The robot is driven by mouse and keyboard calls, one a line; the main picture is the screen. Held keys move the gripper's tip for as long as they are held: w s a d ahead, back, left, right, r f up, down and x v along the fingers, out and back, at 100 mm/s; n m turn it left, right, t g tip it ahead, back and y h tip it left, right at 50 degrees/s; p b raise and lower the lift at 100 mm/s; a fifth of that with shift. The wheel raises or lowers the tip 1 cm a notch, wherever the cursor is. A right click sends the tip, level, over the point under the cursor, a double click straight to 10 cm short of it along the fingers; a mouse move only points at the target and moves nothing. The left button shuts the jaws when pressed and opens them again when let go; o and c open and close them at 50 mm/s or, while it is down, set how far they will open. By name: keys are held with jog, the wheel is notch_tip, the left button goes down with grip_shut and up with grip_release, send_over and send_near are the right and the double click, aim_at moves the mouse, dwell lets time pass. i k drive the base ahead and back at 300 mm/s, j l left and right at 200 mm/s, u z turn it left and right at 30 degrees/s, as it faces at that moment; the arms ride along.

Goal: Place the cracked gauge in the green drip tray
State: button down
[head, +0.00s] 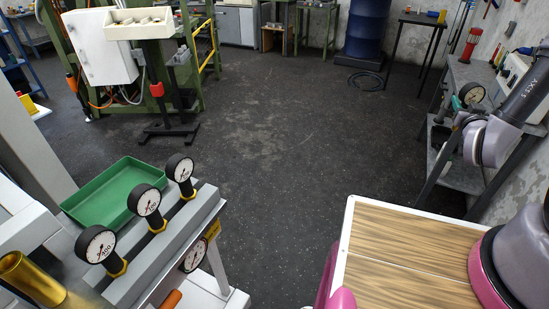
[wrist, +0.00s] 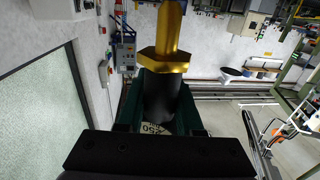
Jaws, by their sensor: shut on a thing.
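The green drip tray (head: 112,192) lies on the bench at the left of the head view, and its visible floor looks empty. My gripper (wrist: 160,118) is shut on a gauge in the wrist view. The gauge (wrist: 160,95) has a black body and a brass hex fitting with a stem. Part of its white dial, with the digits 250, shows between the fingers. In the head view the held gauge (head: 471,95) appears small at the far right, near the side bench and far from the tray. I cannot make out a crack on it.
Three dial gauges (head: 147,201) stand in a row on a grey rack beside the tray. Another gauge (head: 194,256) shows below the rack. A brass cylinder (head: 32,280) is at lower left. A wood-topped surface (head: 400,258) is at lower right. Open dark floor (head: 290,140) lies between.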

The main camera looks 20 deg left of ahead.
aim_at(136, 184)
jog(key=i+u, duration=0.2)
jog(key=u, duration=0.15)
jog(key=i+l+u, duration=0.15)
jog(key=u, duration=0.2)
jog(key=i+l+u, duration=0.15)
jog(key=u, duration=0.2)
jog(key=i+l+u, duration=0.15)
jog(key=u, duration=0.3)
jog(key=i+l+u, duration=0.2)
jog(key=u, duration=0.25)
jog(key=i+l+u, duration=0.1)
jog(key=l+u, duration=0.15)
jog(key=u, duration=0.2)
jog(key=l+u, duration=0.25)
jog(key=u, duration=0.2)
jog(key=i+l, duration=0.05)
